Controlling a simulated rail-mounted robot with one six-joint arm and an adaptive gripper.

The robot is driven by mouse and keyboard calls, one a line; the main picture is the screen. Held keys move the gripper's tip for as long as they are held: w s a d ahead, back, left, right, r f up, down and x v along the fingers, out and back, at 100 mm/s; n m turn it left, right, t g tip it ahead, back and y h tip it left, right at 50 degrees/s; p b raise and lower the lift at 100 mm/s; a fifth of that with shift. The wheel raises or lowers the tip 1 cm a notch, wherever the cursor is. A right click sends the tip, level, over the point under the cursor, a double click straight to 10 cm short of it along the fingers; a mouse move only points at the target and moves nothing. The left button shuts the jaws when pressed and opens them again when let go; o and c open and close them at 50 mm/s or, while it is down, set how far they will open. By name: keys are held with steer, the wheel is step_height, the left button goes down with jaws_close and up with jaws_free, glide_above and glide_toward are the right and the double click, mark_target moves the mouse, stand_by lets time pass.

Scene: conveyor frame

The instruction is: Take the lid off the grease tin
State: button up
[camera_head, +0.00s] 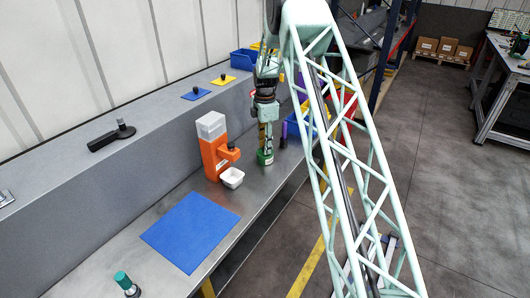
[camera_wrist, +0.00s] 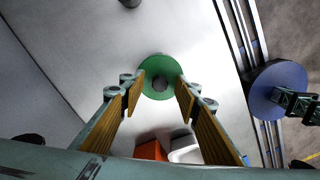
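The grease tin (camera_head: 265,158) is a small green tin with a pale band, upright on the grey metal bench in the head view. In the wrist view its round green top (camera_wrist: 157,65) shows with a dark round centre. My gripper (camera_head: 265,144) points down right above the tin. In the wrist view my gripper (camera_wrist: 160,82) has its two yellow-padded fingers apart, with the tips at opposite sides of the green top. The dark centre lies between them, with clear space on both sides. Whether the tips touch the rim is unclear.
An orange and white dispenser (camera_head: 213,150) and a white cup (camera_head: 232,178) stand left of the tin. A dark purple cylinder (camera_head: 284,137) stands close on its right. A blue mat (camera_head: 191,231) lies bare toward the front. A green-topped bottle (camera_head: 126,284) stands at the near end.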

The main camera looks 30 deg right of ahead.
steer(key=shift+c, duration=0.4)
steer(key=c, duration=0.8)
steer(key=shift+o, duration=0.2)
steer(key=shift+r, duration=0.1)
steer(key=shift+r, duration=1.7)
steer(key=s+a+r, duration=0.1)
steer(key=s+a, duration=0.3)
steer(key=s, duration=1.1)
steer(key=shift+s+a+r+b, duration=0.2)
steer(key=shift+b, duration=0.15)
